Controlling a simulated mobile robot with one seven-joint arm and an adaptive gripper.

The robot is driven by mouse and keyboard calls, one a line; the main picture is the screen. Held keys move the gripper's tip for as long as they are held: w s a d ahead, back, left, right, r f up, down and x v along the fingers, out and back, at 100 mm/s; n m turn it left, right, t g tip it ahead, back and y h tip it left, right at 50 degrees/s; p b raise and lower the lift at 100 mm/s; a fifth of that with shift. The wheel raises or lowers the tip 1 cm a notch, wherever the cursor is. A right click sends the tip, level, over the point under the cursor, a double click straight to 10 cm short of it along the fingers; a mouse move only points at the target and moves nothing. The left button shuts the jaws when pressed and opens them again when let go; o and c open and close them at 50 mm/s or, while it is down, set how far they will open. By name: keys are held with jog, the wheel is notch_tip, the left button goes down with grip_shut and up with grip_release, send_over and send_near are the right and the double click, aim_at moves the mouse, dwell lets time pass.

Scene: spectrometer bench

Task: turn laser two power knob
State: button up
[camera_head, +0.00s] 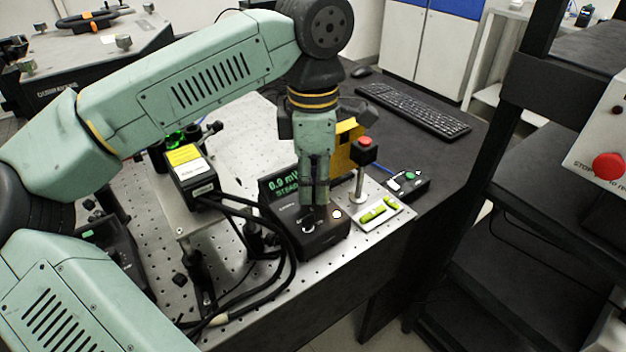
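A black laser control box (325,241) stands near the front edge of the perforated metal bench. Its green display (284,186) reads 0.0 mW, with a partly hidden word below it. A small dark knob (308,226) with white markings is on its sloped face, and a pale round button (337,214) is to the right of it. My gripper (314,203) points down over this box, with its fingertips just above and behind the knob. The fingers look close together, but their gap cannot be made out. They hide part of the display and face. I cannot read which laser the box belongs to.
A similar dark box (118,250) stands at left, partly behind my arm. Black cables (286,262) curve beside the control box. A keyboard (413,108) lies behind.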

grip_shut()
jog(key=shift+f+n+b, duration=0.2)
jog(key=shift+n+b, duration=0.55)
jog(key=shift+n, duration=0.05)
jog(key=shift+r+n, duration=0.2)
jog(key=shift+n, duration=0.4)
jog(key=o, duration=0.5)
grip_release()
